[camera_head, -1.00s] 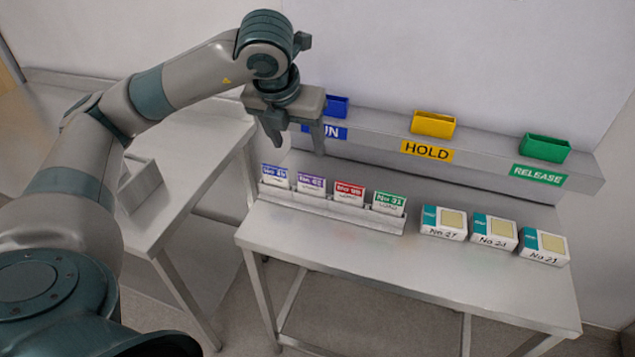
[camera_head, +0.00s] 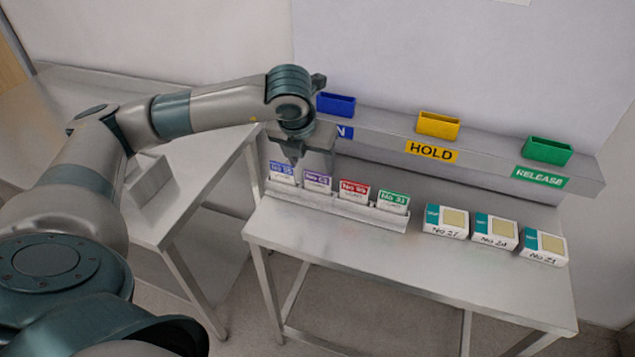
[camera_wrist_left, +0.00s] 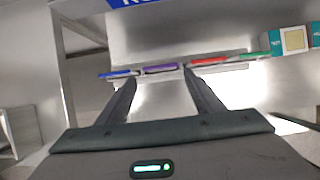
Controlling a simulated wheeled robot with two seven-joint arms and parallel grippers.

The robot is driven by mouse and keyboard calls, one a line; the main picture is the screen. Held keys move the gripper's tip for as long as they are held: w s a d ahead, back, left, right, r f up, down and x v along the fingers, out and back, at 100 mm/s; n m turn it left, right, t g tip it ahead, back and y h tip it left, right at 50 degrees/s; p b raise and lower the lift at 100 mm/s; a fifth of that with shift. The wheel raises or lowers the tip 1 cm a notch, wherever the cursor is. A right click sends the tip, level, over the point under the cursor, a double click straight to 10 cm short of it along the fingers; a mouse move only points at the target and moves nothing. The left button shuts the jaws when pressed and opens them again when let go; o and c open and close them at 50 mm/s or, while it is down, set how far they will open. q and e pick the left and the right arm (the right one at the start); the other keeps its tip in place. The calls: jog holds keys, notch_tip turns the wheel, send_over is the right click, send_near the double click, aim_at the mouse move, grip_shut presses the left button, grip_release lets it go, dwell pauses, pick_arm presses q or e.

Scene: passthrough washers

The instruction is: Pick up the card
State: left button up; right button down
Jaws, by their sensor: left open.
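Several cards stand upright in a metal rack (camera_head: 362,216) on the table: a blue-topped card (camera_head: 281,172), a purple-topped card (camera_head: 318,182), a red-topped card (camera_head: 353,192) and a green-topped card (camera_head: 392,202). My left gripper (camera_head: 313,166) is open and empty, just above and behind the blue and purple cards. In the left wrist view its fingers (camera_wrist_left: 159,77) point at the rack, with the purple card (camera_wrist_left: 160,69) between their tips. The blue card (camera_wrist_left: 118,74) lies left of them and the red card (camera_wrist_left: 209,61) to the right. My right gripper is not in view.
Several white-and-teal boxes (camera_head: 495,232) stand right of the rack. Behind, a raised shelf carries a blue bin (camera_head: 336,104), a yellow bin (camera_head: 438,125) and a green bin (camera_head: 548,151). The table's front (camera_head: 400,262) is clear. A side table stands left.

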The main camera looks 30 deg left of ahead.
aim_at(317, 174)
pick_arm(q)
jog(key=shift+p+x, duration=0.35)
jog(key=shift+x, duration=1.4)
jog(key=shift+w+f+p, duration=0.35)
jog(key=shift+f+p, duration=0.2)
jog(key=shift+p, duration=0.25)
jog(key=p+x, duration=0.1)
jog(key=x, duration=0.2)
jog(key=shift+w, duration=0.1)
jog(key=shift+w+f, duration=0.15)
jog(key=shift+f, duration=0.3)
jog(key=c, duration=0.7)
